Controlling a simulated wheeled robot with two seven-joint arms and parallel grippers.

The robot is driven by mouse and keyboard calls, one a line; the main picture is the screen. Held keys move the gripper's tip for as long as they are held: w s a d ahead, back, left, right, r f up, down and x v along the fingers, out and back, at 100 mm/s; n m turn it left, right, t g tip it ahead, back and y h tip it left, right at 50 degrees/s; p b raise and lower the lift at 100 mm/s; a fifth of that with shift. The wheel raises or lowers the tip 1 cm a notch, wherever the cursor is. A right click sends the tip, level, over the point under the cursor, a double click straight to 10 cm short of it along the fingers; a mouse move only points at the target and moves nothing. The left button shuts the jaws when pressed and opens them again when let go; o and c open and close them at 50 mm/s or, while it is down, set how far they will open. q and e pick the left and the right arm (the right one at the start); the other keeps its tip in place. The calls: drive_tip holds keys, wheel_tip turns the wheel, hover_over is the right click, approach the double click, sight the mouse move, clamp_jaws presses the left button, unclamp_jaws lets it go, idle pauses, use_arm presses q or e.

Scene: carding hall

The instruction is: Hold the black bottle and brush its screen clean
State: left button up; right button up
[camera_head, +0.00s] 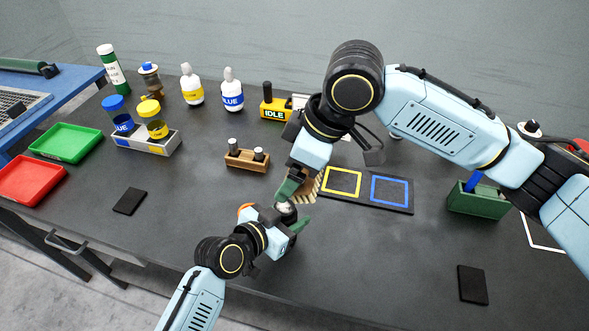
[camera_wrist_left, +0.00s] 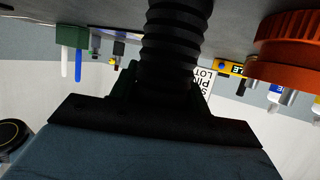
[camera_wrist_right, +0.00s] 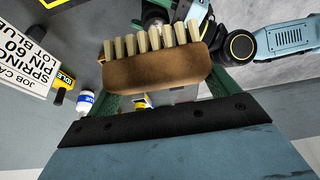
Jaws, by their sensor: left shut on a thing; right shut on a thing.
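My left gripper (camera_head: 290,222) is shut on the black bottle, whose dark ribbed body (camera_wrist_left: 170,45) stands between the fingers in the left wrist view. In the head view the bottle is mostly hidden by the grippers; a small pale round patch (camera_head: 285,208) shows there, but I cannot tell whether it is the screen. My right gripper (camera_head: 297,186) is shut on a wooden brush (camera_wrist_right: 155,74) with pale bristles. It holds the brush just above and beside the left gripper. I cannot tell whether the bristles touch the bottle.
An orange ribbed part (camera_wrist_left: 290,38) is close by my left gripper. A mat with yellow and blue squares (camera_head: 363,203) lies right of the grippers, a wooden vial block (camera_head: 240,163) to their left. A green box (camera_head: 475,203) stands at right. The front table middle is clear.

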drive_tip(key=shift+r, duration=1.5)
drive_tip(key=shift+a+f+y, duration=0.1)
drive_tip(key=shift+a+y, duration=0.15)
drive_tip(key=shift+y, duration=0.45)
drive_tip(key=f+y, duration=0.1)
drive_tip(key=f+t, duration=0.1)
drive_tip(key=f+y, duration=0.1)
drive_tip(key=f, duration=0.1)
drive_tip(key=shift+w+a+f+y, duration=0.1)
drive_tip(key=shift+w+a+y, duration=0.1)
drive_tip(key=shift+a+y, duration=0.15)
drive_tip(key=shift+w+f, duration=0.1)
